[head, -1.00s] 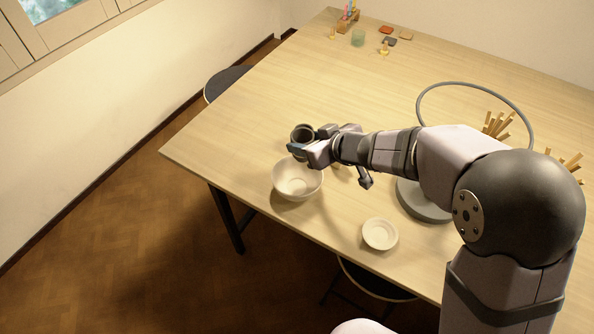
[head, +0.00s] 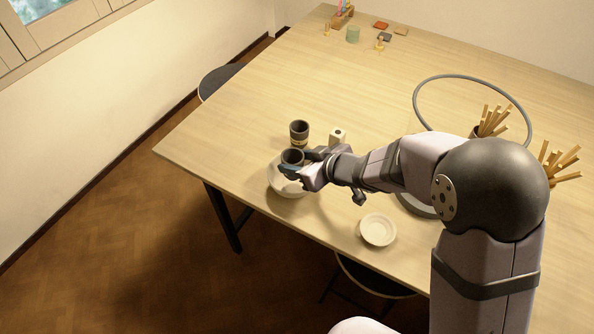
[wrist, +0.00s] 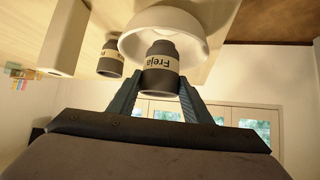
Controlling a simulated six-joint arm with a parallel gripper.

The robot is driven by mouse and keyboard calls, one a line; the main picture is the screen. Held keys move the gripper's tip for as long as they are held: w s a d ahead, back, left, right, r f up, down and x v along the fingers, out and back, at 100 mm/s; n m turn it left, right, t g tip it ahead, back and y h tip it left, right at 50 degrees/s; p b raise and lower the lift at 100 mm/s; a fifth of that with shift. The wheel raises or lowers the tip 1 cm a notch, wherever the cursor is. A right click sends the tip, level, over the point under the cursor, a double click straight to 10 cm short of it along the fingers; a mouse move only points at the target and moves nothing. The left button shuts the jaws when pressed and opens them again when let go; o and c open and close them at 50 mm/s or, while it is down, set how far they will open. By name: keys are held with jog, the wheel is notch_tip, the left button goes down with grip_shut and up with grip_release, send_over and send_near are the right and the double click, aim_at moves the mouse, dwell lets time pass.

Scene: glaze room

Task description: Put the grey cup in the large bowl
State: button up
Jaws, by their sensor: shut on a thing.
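The grey cup, dark with a pale band lettered "Freja", is in my gripper (head: 297,166). In the head view the cup (head: 292,156) is upright over the far part of the large white bowl (head: 276,183). My arm and gripper hide part of the bowl's right side. In the wrist view the gripper's two fingers (wrist: 158,84) close on both sides of the cup (wrist: 161,66). The cup's far end lies in front of the bowl's opening (wrist: 196,22). I cannot tell whether the cup touches the bowl.
A second dark banded cup (head: 299,134) stands just behind the bowl, with a pale block-like container (head: 338,137) to its right. A small white bowl (head: 378,230) sits near the front edge. The table's left part is clear.

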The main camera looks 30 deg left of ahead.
jog(key=shift+f, duration=1.8)
jog(key=shift+f+b, duration=0.15)
jog(key=shift+b, duration=0.15)
jog(key=o, duration=1.2)
jog(key=shift+c, duration=0.2)
jog(key=shift+r, duration=0.2)
jog(key=v, duration=1.2)
jog(key=shift+p, duration=0.35)
